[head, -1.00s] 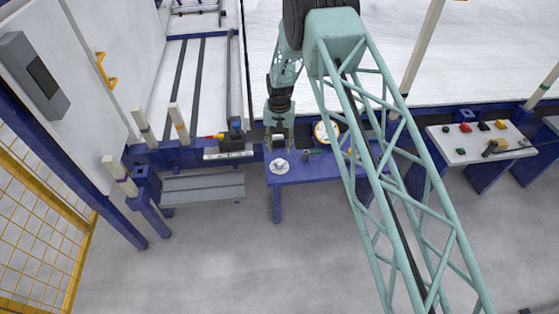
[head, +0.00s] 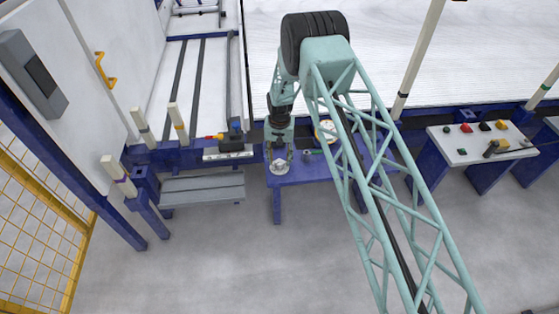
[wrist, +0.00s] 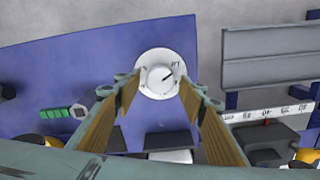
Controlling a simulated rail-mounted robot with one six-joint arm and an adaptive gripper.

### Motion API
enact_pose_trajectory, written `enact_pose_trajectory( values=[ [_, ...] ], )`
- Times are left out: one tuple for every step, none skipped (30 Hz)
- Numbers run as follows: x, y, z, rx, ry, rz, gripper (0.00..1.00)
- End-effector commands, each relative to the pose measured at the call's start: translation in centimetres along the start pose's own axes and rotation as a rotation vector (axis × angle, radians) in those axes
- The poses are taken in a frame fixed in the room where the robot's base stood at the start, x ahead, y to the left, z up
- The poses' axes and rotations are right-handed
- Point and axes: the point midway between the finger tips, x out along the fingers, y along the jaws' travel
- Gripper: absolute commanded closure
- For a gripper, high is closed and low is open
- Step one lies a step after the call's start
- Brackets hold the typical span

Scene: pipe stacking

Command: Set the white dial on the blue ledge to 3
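The white dial (wrist: 150,57) sits on the blue ledge (wrist: 60,65). It has a round flange with dark marks and a raised centre knob bearing a dark pointer line, which points to the upper right in the wrist view. The marks are too small to read surely. In the head view the dial (head: 280,169) is at the ledge's (head: 318,174) left front corner. My gripper (wrist: 159,86) is open, with its tan-padded fingers apart on either side of the dial's near part. I cannot tell whether they touch it. In the head view my gripper (head: 279,156) is right above the dial.
A green-and-white item (wrist: 62,112) lies on the ledge. A round yellow-rimmed gauge (head: 322,131) stands at its back, partly behind my arm. A grey slatted bench (head: 202,188) and a numbered scale (wrist: 270,113) are beside the ledge. The floor in front is clear.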

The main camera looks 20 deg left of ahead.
Motion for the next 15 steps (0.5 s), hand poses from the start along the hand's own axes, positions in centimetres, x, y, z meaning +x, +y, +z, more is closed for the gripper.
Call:
enact_pose_trajectory(
  values=[
    [-0.01, -0.01, 0.0, 0.0, 0.0, 0.0, 0.62],
    [-0.01, -0.01, 0.0, 0.0, 0.0, 0.0, 0.62],
    [-0.02, -0.01, 0.0, 0.0, 0.0, 0.0, 0.62],
    [-0.02, 0.0, 0.0, 0.0, 0.0, 0.0, 0.62],
    [-0.01, 0.0, 0.0, 0.0, 0.0, 0.0, 0.62],
    [-0.01, 0.0, 0.0, 0.0, 0.0, 0.0, 0.66],
    [-0.01, 0.0, 0.0, 0.0, 0.0, 0.0, 0.69],
    [-0.01, 0.0, 0.0, 0.0, 0.0, 0.0, 0.71],
    [-0.01, 0.0, 0.01, 0.0, 0.0, 0.0, 0.75],
    [-0.01, 0.0, 0.01, 0.0, 0.0, 0.0, 0.78],
    [-0.01, 0.0, 0.01, 0.0, 0.0, 0.0, 0.8],
    [-0.01, 0.01, 0.01, 0.0, 0.0, 0.0, 0.84],
    [-0.01, 0.01, 0.01, 0.0, 0.0, 0.0, 0.86],
    [-0.01, 0.01, 0.01, 0.0, 0.0, 0.0, 0.86],
    [-0.01, 0.0, 0.02, 0.0, 0.0, 0.0, 0.86]
  ],
)
